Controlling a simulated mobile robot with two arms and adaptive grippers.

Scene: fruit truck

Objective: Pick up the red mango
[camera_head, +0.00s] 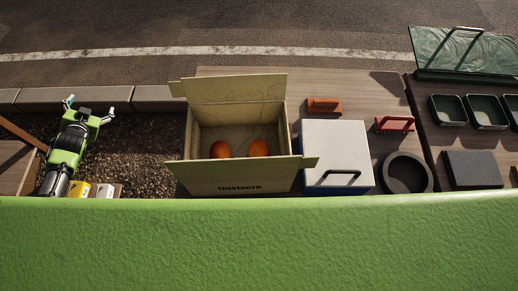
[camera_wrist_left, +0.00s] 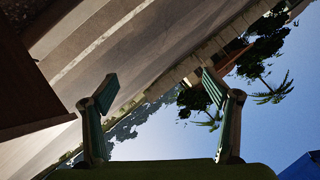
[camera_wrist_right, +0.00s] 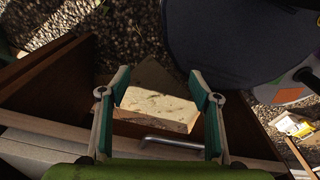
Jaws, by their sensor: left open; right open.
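Two round orange-red fruits, a left one (camera_head: 220,149) and a right one (camera_head: 258,148), lie inside the open cardboard box (camera_head: 240,186) in the head view. I cannot tell whether either is the red mango. My left gripper (camera_head: 89,104) is open and empty at the far left, well apart from the box. In the left wrist view my left gripper (camera_wrist_left: 160,75) faces the road and sky. My right gripper (camera_wrist_right: 158,73) is open in the right wrist view, with a pale block (camera_wrist_right: 158,108) beyond its fingers. It does not show in the head view.
Dark green trays (camera_head: 486,112) sit at the far right. The box's flaps stand open around its top.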

